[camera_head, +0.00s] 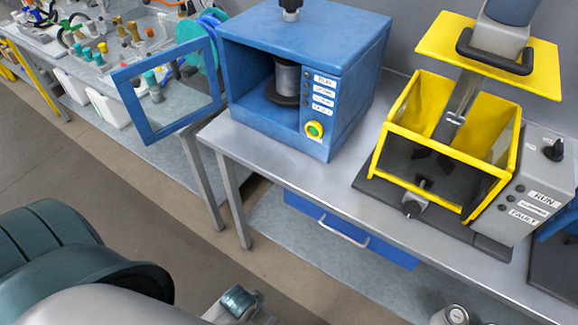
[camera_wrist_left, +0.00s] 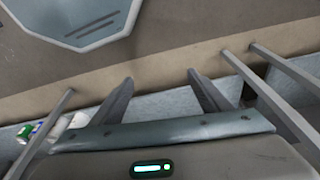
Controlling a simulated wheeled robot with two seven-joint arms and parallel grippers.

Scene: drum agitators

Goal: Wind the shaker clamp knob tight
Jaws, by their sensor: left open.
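The blue shaker cabinet (camera_head: 345,72) stands on the grey bench with its framed door (camera_head: 130,92) swung open to the left. A grey can (camera_head: 287,78) stands inside on a dark round plate (camera_head: 282,97). The dark clamp knob (camera_head: 290,6) on a metal collar rises above the cabinet top and is cut by the top picture edge. The clamp's lower end is hidden by the cabinet. My left gripper (camera_wrist_left: 160,77) is open and empty in the left wrist view, over the floor and bench legs, away from the knob. My right gripper is not in view.
A yellow guarded mixer (camera_head: 490,185) with a raised yellow lid (camera_head: 440,40) stands right of the shaker. A green-yellow button (camera_head: 314,130) is on the cabinet front. A blue drawer (camera_head: 350,232) hangs under the bench. Another cluttered bench is at far left; floor before the benches is open.

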